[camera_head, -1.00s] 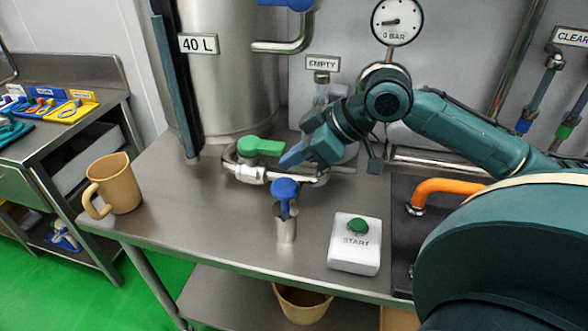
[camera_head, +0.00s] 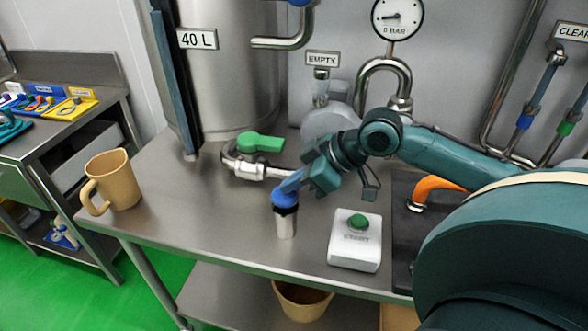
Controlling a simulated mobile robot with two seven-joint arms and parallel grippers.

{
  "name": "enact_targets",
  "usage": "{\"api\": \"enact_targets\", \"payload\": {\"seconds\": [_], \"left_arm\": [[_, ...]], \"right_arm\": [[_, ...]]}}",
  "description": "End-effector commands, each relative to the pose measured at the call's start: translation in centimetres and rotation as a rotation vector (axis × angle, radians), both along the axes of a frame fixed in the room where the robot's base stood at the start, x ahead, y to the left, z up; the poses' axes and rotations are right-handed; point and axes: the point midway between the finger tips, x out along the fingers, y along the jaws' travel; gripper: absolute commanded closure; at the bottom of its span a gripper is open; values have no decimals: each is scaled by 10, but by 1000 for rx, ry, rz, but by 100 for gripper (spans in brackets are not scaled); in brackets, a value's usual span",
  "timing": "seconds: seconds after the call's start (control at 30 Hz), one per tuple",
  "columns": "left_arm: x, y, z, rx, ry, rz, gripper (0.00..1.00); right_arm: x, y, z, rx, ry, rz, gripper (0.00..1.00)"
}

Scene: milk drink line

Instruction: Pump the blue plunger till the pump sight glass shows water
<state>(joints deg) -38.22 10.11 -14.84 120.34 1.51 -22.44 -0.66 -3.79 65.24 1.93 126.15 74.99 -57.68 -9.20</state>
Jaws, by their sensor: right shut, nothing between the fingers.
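The blue plunger (camera_head: 284,200) stands on its steel cylinder (camera_head: 286,223) on the steel table. Its knob sits low, close to the cylinder's top. My right gripper (camera_head: 287,191) is shut and empty, its blue fingertips at the top of the knob and seemingly touching it. The pump sight glass (camera_head: 321,90) stands behind under a sign that reads EMPTY (camera_head: 322,59); it looks clear, and I cannot make out water in it. My left gripper is out of view.
A green-handled valve (camera_head: 260,142) is on the pipe behind the plunger. A white START box (camera_head: 355,243) with a green button stands right of it. A tan jug (camera_head: 112,180) is at the left. The table between jug and plunger is clear.

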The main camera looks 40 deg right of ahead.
Motion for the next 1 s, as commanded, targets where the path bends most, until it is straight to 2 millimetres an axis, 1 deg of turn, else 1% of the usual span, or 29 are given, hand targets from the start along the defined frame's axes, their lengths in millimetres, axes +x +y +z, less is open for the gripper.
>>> {"api": "enact_targets", "payload": {"seconds": [0.03, 0.3, 0.4, 0.47, 0.63, 0.7, 0.8, 0.83, 0.87, 1.0], "left_arm": [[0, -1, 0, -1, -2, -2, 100], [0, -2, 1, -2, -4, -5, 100], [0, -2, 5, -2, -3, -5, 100], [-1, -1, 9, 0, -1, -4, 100], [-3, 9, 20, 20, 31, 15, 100], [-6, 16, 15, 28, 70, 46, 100], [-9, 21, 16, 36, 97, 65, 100], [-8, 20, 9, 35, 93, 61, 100], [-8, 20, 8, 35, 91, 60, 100], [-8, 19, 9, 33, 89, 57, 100]], "right_arm": [[-2, 0, -7, -2, 11, 1, 100], [-3, 0, -8, -4, 18, 3, 100], [-3, 0, -5, -4, 19, 2, 100], [-3, 0, 0, -4, 19, 2, 100], [0, 2, 24, -3, 12, -1, 100], [2, 3, 35, -3, 9, -2, 100], [3, 2, 47, -3, 5, -5, 100], [-1, -1, 42, -6, 7, -7, 100], [-4, -4, 44, -6, 6, -8, 100], [-13, -11, 58, -3, 3, -6, 100]]}}
